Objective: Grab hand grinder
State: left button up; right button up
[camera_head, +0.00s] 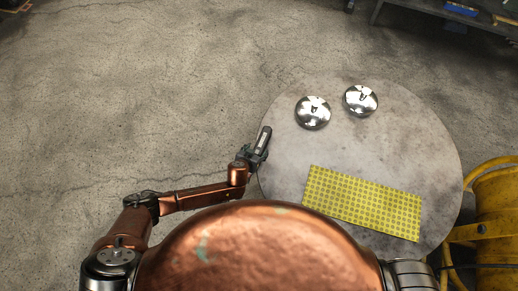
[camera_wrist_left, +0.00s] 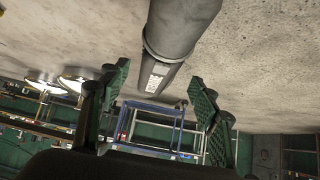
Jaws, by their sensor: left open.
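The hand grinder, a dark, slim cylindrical tool (camera_head: 263,138), is at the left edge of the round table. In the left wrist view the grinder (camera_wrist_left: 180,28) comes down from the top with a pale label on it. My left gripper (camera_head: 254,153) is at the table's left edge, right at the grinder's near end. In the left wrist view its green-padded fingers (camera_wrist_left: 158,76) are spread apart, with the grinder's end in line with the gap. Whether they touch it cannot be told. My right gripper is out of view.
The round grey table (camera_head: 290,165) holds two shiny metal dishes (camera_head: 313,113) (camera_head: 361,100) at the back and a yellow patterned cloth (camera_head: 363,203) in front. A yellow drum-like object (camera_head: 497,215) stands to the right. The floor left of the table is clear.

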aim_at(259, 148)
pick_arm(q)
jog(key=b+x, duration=0.1)
jog(key=x, duration=0.1)
jog(key=b+x, duration=0.1)
jog(key=x, duration=0.2)
jog(key=shift+s+f, duration=0.2)
jog(key=shift+f, duration=0.05)
jog(key=shift+r, duration=0.1)
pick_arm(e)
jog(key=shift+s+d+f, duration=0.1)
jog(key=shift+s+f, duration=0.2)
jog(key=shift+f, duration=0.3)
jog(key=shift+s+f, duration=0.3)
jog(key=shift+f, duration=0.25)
pick_arm(q)
jog(key=shift+c, duration=0.4)
jog(key=c, duration=0.3)
grip_shut()
jog(key=shift+w+d+r, duration=0.1)
jog(key=shift+w+r, duration=0.05)
jog(key=shift+r, duration=0.05)
